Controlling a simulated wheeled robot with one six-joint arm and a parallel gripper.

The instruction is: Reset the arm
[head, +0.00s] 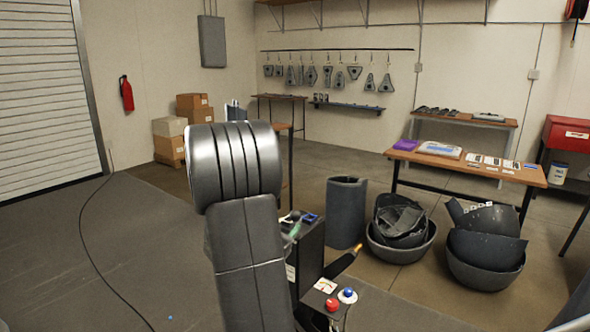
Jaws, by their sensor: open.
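My arm fills the middle foreground in the head view, with a thick dark grey link rising to a ribbed silver and black joint. My gripper does not show in this view; the far part of the arm is out of sight or hidden behind the joint.
A wooden table (466,165) with papers stands at right, with two dark bowls of scrap (400,252) (487,277) before it. A dark cylinder (345,212) stands right of my arm. Cardboard boxes (169,151) are stacked at back left. The left floor is mostly clear, crossed by a cable (82,222).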

